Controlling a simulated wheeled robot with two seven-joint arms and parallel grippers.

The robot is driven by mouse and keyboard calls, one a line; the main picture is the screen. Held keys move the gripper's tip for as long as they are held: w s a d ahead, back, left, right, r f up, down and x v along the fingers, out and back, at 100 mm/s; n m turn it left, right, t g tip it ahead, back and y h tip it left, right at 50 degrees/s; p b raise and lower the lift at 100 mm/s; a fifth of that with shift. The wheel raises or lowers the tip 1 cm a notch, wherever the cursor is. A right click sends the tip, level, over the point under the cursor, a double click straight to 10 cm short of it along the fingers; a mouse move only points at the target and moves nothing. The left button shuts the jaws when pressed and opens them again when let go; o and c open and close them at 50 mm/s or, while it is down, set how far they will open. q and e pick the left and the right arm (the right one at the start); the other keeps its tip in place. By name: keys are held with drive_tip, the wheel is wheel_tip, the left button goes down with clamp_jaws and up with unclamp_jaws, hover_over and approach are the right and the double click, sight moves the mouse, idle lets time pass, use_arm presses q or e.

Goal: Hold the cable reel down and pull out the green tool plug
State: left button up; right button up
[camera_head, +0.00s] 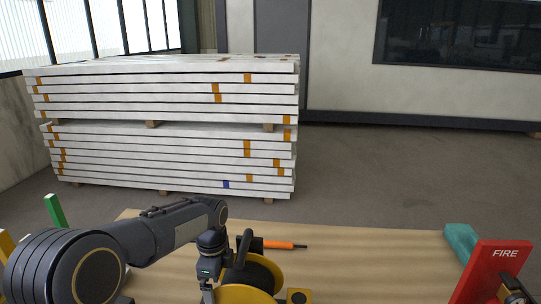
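A yellow cable reel (264,268) with a black drum and a black handle stands at the front of the wooden table, partly cut off by the bottom edge. My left arm comes in from the left, and my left gripper (208,290) points down just left of the reel. Its fingertips are at the bottom edge and partly hidden, so I cannot tell whether it is open or touches the reel. I cannot make out a green tool plug at the reel. My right gripper is not in view.
An orange-handled tool (280,244) lies behind the reel. A green upright piece (55,211) is at the left, a teal block (461,241) and a red FIRE box (492,272) at the right. The table (380,270) is clear between reel and box. Stacked white boards (170,130) stand beyond.

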use_arm(q)
wheel_tip(320, 180, up, 10)
drive_tip(key=s+a+r+n+h, duration=0.2)
drive_tip(key=s+a+r+n, duration=0.1)
drive_tip(key=s+a+n, duration=0.25)
drive_tip(key=s+a+f+n+t, duration=0.1)
drive_tip(key=s+f+n+t, duration=0.1)
drive_tip(key=s+n, duration=0.3)
drive_tip(key=s+a+f+n+t+h, duration=0.1)
drive_tip(key=s+a+f+n, duration=0.1)
drive_tip(key=s+n, duration=0.4)
drive_tip(key=s+a+f+n+t, duration=0.1)
drive_tip(key=s+n, duration=0.4)
drive_tip(key=s, duration=0.8)
drive_tip(key=shift+a+f+t+h, duration=0.3)
drive_tip(key=shift+f+t+h, duration=0.1)
drive_tip(key=shift+f+t, duration=0.5)
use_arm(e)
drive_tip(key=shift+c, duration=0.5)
